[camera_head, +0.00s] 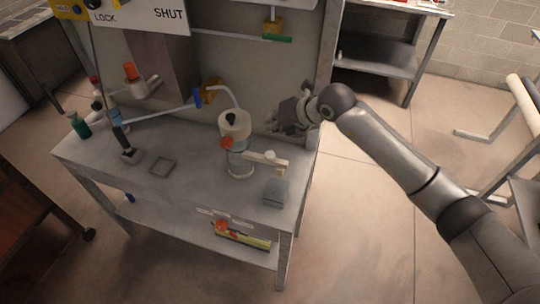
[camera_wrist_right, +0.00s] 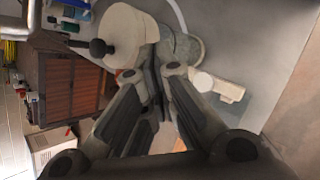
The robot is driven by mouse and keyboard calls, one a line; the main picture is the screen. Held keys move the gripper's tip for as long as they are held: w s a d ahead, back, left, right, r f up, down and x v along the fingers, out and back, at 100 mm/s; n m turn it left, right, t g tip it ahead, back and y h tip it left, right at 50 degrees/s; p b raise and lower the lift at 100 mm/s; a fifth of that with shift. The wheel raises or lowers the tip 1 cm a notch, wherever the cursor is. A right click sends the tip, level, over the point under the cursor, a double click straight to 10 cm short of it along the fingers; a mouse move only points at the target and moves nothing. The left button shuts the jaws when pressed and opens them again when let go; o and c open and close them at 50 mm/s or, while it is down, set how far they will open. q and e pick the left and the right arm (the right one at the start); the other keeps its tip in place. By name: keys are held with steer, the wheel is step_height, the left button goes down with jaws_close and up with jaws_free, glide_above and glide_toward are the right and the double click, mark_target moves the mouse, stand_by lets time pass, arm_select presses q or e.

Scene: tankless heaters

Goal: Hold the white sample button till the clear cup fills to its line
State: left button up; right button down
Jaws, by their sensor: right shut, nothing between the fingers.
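A dispenser (camera_head: 235,124) with a cream top and black knob stands on the grey bench, with a red-orange part on its front. Below its top is a clear cup-like vessel (camera_head: 240,165); I cannot make out its fill line or liquid level. A cream arm (camera_head: 265,159) sticks out to the right of it. In the right wrist view a round white button (camera_wrist_right: 203,82) shows at the near end of this cream arm (camera_wrist_right: 228,92). My right gripper (camera_head: 272,128) is shut and empty, right of the dispenser top and apart from the button. My left gripper is not in view.
A bench post (camera_head: 328,70) stands close to my right gripper.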

steer(key=b, duration=0.3)
glide_above(272, 152)
step_height(272, 152, down, 6)
steer(key=shift+r, duration=0.2)
steer(key=shift+f+b, duration=0.4)
steer(key=shift+f, duration=0.15)
stand_by(0.5)
steer(key=shift+f+b, duration=0.4)
steer(key=shift+f+b, duration=0.45)
steer(key=shift+f, duration=0.15)
stand_by(0.6)
steer(key=shift+d+r, duration=0.1)
stand_by(2.5)
steer(key=shift+r+p, duration=0.55)
steer(key=shift+r, duration=0.4)
